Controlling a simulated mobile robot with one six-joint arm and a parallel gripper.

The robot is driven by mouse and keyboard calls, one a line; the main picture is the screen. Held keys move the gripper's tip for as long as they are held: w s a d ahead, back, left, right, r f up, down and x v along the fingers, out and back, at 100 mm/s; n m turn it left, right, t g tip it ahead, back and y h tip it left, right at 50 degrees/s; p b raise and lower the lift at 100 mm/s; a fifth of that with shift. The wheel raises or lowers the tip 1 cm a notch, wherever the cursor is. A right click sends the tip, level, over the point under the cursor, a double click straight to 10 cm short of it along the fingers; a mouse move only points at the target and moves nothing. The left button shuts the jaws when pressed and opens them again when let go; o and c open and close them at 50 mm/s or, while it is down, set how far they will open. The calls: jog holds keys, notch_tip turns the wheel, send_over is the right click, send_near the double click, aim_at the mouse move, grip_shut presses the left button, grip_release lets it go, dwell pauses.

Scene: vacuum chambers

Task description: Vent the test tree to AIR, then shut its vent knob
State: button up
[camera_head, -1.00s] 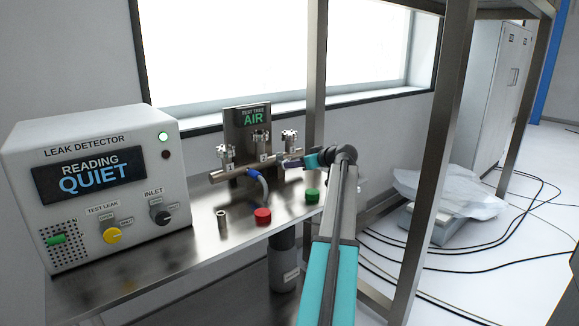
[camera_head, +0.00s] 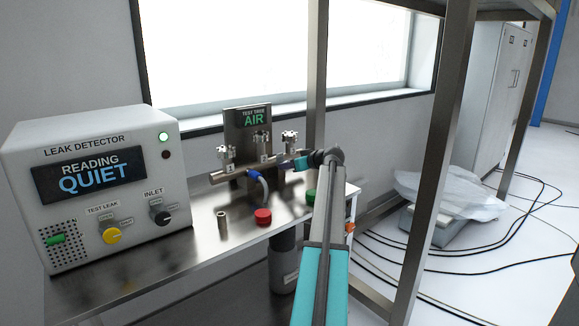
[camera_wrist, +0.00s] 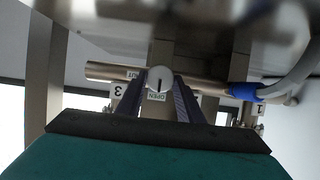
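The test tree (camera_head: 232,174) is a metal manifold on the bench with several valve knobs on top. Its sign (camera_head: 252,118) reads AIR in green. My gripper (camera_head: 292,163) is at the tree's right end. In the wrist view, the two dark fingers of my gripper (camera_wrist: 160,84) stand on either side of a round pale knob (camera_wrist: 159,78). The knob's dark mark is upright, with an OPEN label below it and a partly hidden label ending in UT to its left. The fingers are apart; whether they touch the knob is unclear.
The leak detector (camera_head: 95,145) at left reads QUIET. A red knob (camera_head: 263,216), a small metal fitting (camera_head: 222,221) and a partly hidden green knob (camera_head: 311,196) are in front of the tree. A blue-ended hose (camera_wrist: 245,91) joins the manifold. A steel post (camera_head: 440,150) stands right of my arm.

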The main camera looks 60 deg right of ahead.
jog(key=c, duration=0.4)
jog(key=shift+o, duration=0.2)
jog(key=shift+d+m+y+p, duration=0.15)
jog(key=shift+m+y+p, duration=0.15)
jog(key=shift+m+p, duration=0.25)
jog(key=shift+s+d+m+t+y+p, duration=0.15)
jog(key=shift+m+t+y+p, duration=0.25)
jog(key=shift+m+y+p, duration=0.5)
jog(key=shift+d+f+m+t+y+p, duration=0.15)
jog(key=shift+m+t+y+p, duration=0.45)
jog(key=shift+m, duration=1.05)
